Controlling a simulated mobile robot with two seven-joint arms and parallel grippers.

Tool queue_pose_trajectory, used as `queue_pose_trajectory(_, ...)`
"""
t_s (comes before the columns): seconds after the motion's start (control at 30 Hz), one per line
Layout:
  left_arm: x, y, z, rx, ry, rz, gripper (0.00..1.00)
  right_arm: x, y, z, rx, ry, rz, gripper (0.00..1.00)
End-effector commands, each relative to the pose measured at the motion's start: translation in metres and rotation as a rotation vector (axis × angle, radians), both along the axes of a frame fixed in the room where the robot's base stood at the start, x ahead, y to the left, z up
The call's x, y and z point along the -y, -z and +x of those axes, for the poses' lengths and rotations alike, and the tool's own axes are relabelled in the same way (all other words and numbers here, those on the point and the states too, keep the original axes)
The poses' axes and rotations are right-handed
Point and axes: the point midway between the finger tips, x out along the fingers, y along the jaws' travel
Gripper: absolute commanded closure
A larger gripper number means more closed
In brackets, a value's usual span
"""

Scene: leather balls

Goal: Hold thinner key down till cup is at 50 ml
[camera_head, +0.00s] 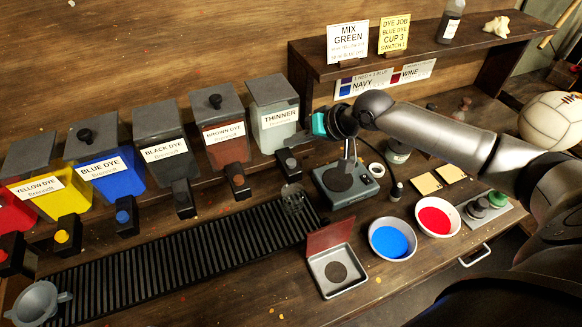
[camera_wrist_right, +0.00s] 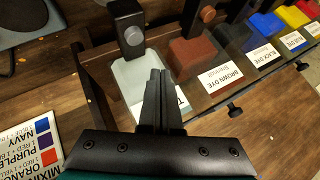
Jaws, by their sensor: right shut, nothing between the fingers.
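The thinner dispenser (camera_head: 275,122), a pale bin with a grey lid, is last in the row of bins. Its dark tap block with a grey round key (camera_head: 291,163) sticks out below its front. In the right wrist view the pale bin (camera_wrist_right: 130,75) and the grey key (camera_wrist_right: 133,36) show beyond the fingers. My right gripper (camera_wrist_right: 157,75) is shut and empty, over the bin's label side and apart from the key. A small clear cup (camera_head: 292,190) seems to stand on the drip grate below the thinner tap; its level cannot be read. My left gripper is out of view.
The brown dye bin (camera_head: 226,140) and other dye bins stand left of the thinner. A balance (camera_head: 345,181), blue bowl (camera_head: 392,240) and red bowl (camera_head: 437,217) lie to the right. The slatted grate (camera_head: 180,255) is mostly clear. A grey handled vessel (camera_head: 38,302) sits at its left end.

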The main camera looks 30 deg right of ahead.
Motion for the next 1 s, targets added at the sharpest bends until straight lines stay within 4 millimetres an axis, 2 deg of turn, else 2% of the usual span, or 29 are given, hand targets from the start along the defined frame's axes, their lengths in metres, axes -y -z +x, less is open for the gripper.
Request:
queue_pose_trajectory(0.03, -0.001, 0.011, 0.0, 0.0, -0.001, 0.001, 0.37, 0.0, 0.01, 0.0, 0.0, -0.001, -0.001, 1.0)
queue_pose_trajectory(0.1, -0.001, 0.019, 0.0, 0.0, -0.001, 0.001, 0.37, 0.0, 0.016, 0.0, 0.0, -0.001, -0.001, 1.0)
queue_pose_trajectory(0.33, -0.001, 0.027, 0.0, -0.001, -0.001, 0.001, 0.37, 0.0, 0.036, 0.0, 0.0, 0.0, 0.001, 1.0)
queue_pose_trajectory(1.0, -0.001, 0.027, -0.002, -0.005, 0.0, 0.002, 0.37, 0.0, 0.038, 0.0, 0.0, -0.001, 0.001, 1.0)
